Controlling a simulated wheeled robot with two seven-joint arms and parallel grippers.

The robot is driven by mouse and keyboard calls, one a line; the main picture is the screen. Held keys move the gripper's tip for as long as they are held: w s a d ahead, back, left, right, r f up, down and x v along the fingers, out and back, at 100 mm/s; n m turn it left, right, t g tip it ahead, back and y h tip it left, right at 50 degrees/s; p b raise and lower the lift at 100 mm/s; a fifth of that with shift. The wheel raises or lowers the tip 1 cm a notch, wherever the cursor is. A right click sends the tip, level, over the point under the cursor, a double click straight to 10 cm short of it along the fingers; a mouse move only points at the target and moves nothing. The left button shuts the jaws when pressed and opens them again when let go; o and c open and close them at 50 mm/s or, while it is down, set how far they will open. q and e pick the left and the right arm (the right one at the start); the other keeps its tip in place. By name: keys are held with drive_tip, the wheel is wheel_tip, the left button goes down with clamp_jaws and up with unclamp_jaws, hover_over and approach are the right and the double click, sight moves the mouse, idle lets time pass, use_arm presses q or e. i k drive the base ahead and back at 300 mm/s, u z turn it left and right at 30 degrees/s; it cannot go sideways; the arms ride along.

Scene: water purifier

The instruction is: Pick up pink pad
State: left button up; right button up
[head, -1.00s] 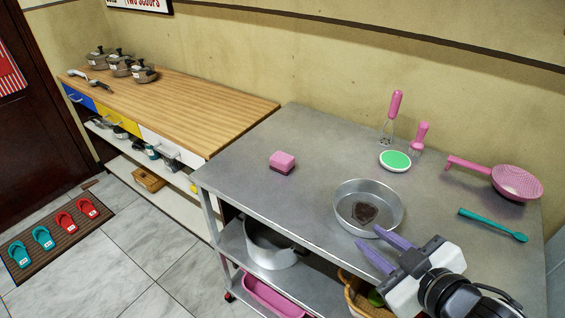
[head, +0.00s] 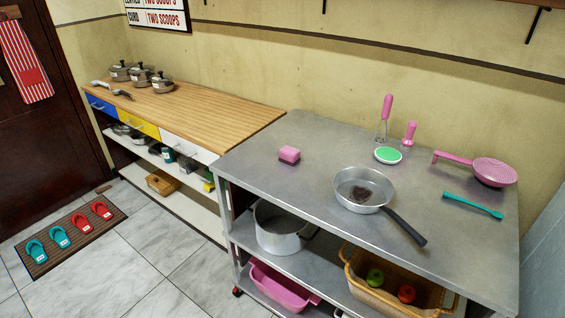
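The pink pad (head: 289,155) is a small pink block. It lies on the grey metal table (head: 310,185), left of the frying pan and near the table's left part. Nothing touches it. Neither of my grippers shows in the head view now.
A frying pan (head: 350,182) with a dark patch inside has its black handle toward the front edge. A green-topped round dish (head: 388,155), pink-handled tools, a pink strainer (head: 494,172) and a teal spoon (head: 472,206) lie at the back and right. A basket (head: 365,292) sits below.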

sight(288, 154)
drive_tip(key=u, duration=1.95)
drive_tip(key=i, duration=1.4)
drive_tip(key=z, duration=3.35)
